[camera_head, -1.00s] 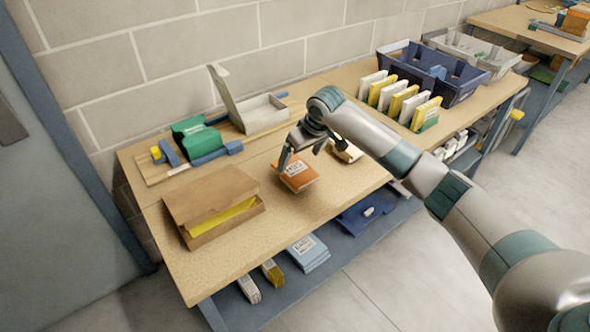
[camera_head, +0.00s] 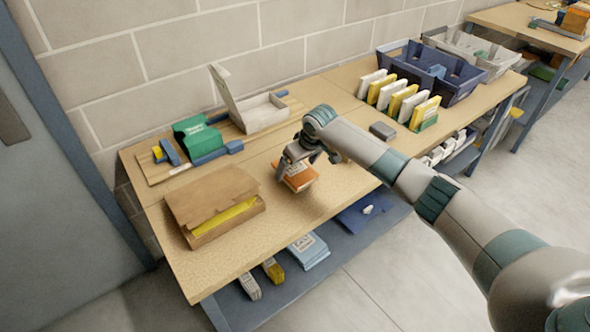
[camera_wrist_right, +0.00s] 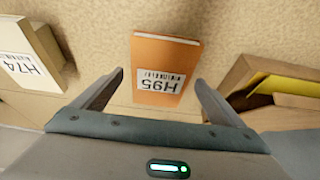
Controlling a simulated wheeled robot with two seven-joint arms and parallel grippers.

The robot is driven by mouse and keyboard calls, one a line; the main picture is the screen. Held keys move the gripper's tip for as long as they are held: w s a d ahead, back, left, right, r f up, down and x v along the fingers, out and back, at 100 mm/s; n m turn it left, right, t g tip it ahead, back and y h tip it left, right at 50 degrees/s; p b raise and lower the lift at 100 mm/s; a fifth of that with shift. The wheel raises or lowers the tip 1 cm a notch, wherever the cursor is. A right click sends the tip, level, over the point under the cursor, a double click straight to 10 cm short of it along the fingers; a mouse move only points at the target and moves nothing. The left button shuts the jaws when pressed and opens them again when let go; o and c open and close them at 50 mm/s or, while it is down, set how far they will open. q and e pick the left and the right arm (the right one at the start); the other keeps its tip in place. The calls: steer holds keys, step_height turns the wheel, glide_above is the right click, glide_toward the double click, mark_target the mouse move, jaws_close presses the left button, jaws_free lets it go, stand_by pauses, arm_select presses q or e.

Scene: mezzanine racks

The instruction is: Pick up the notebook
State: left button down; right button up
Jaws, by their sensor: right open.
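The orange notebook (camera_head: 300,179) with a white label lies on the wooden table, partly hidden by my right gripper in the head view. In the right wrist view the notebook (camera_wrist_right: 165,55) shows its label "H95" upside down, and its near end lies between the fingertips. My right gripper (camera_head: 299,166) is over the notebook with its fingers apart. In the right wrist view the open fingers (camera_wrist_right: 155,90) stand on either side of the notebook, with a gap at each side. My left gripper is not in view.
An open cardboard box (camera_head: 205,240) with yellow contents stands left of the notebook. A white box (camera_head: 262,115) and green item (camera_head: 198,138) are behind. Upright cards (camera_head: 400,100) and a blue bin (camera_head: 455,88) stand right. The table front is clear.

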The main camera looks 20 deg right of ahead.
stand_by(0.3)
steer(key=c, duration=1.2)
steer(key=shift+c, duration=0.2)
steer(key=shift+r, duration=0.15)
